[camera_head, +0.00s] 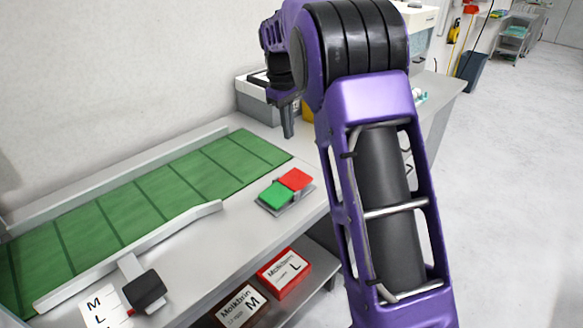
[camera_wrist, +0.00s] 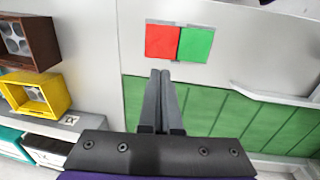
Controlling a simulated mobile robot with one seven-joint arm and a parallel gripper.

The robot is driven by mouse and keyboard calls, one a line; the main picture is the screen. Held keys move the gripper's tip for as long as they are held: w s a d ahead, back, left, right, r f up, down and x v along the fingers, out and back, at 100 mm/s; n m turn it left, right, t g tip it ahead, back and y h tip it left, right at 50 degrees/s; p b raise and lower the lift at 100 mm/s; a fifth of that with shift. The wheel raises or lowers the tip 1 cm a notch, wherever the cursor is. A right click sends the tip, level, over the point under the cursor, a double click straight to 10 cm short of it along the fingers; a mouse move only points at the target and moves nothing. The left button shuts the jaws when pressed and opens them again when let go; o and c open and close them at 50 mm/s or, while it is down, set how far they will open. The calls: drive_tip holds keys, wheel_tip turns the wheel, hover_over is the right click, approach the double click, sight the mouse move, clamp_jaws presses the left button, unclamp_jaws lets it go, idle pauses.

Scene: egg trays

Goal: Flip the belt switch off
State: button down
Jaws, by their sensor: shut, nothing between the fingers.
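The belt switch (camera_head: 286,189) is a two-part rocker with a red half and a green half in a grey frame, on the bench beside the green belt (camera_head: 165,192). I cannot tell which half is pressed. In the wrist view the switch (camera_wrist: 179,43) lies just beyond my fingertips, red at left, green at right. My gripper (camera_head: 288,134) points down over the bench, behind the switch in the head view. Its fingers (camera_wrist: 160,73) are together and empty, and appear apart from the switch. My arm hides part of the bench's right side.
A metal guide rail (camera_head: 130,258) with a black block (camera_head: 146,290) edges the belt. Red (camera_head: 284,273) and brown (camera_head: 240,302) boxes sit on the shelf below. A grey machine (camera_head: 255,98) stands behind my gripper. A yellow box (camera_wrist: 40,94) shows in the wrist view.

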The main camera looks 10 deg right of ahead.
sight(294, 176)
drive_tip(key=f, duration=0.4)
drive_tip(key=d+f+b, duration=0.1)
drive_tip(key=f, duration=0.4)
drive_tip(key=w+f, duration=0.1)
drive_tip(key=f, duration=0.4)
drive_tip(key=shift+d+b, duration=0.15)
drive_tip(key=shift+b, duration=0.15)
